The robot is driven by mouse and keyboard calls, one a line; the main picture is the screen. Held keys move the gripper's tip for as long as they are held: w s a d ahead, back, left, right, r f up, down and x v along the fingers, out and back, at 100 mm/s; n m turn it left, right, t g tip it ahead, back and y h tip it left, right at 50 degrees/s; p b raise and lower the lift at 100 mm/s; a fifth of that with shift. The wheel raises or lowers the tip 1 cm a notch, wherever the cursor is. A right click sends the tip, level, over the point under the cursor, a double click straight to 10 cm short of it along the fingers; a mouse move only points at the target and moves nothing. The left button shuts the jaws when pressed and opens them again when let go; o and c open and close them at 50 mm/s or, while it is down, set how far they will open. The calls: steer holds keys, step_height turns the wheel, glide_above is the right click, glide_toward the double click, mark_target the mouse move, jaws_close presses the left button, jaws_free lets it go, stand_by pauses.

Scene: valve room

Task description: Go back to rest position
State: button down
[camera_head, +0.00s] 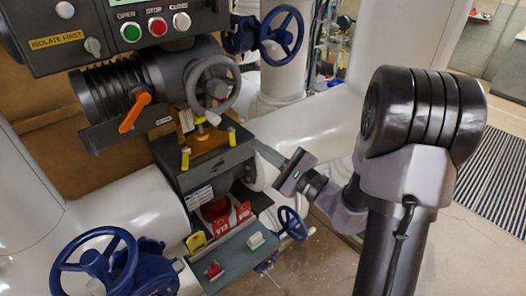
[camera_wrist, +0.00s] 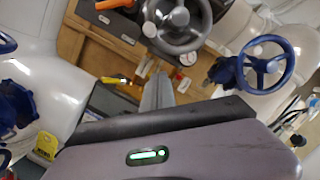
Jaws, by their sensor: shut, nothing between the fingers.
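My gripper (camera_head: 264,152) is to the right of the dark valve block (camera_head: 205,165), in front of the white pipes. Its dark wrist housing with a small green light shows in the head view. In the wrist view my gripper (camera_wrist: 157,78) shows as a narrow grey pair of fingers, closed together and empty, pointing away past the dark housing. In the head view the fingers are small and partly hidden by the housing, so I cannot tell their exact gap to the block.
A control box (camera_head: 120,32) with green, red and white buttons hangs upper left. A grey handwheel (camera_head: 213,86) and orange lever (camera_head: 134,112) sit below it. Blue handwheels (camera_head: 282,36) are around. A small shelf (camera_head: 232,262) holds tags and padlocks. Floor at right is open.

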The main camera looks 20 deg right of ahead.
steer(key=s+a+f+n+g+y+b, duration=0.1)
steer(key=s+a+n+g+y, duration=0.1)
steer(key=s+a+n+g, duration=0.65)
steer(key=s+a+f+n+g+y+b, duration=0.1)
steer(key=s+a+n+g+y+b, duration=0.15)
steer(key=s+a+g, duration=0.6)
steer(key=s+f+n+t+h+b, duration=0.1)
steer(key=s+f+n+t+h, duration=0.1)
steer(key=s+f+n+h, duration=0.4)
steer(key=d+r+t+h, duration=0.3)
steer(key=d+h, duration=0.2)
steer(key=shift+s+d+n+b, duration=0.2)
steer(key=shift+s+n+b, duration=0.1)
steer(key=shift+r+h, duration=0.1)
steer(key=shift+h, duration=0.15)
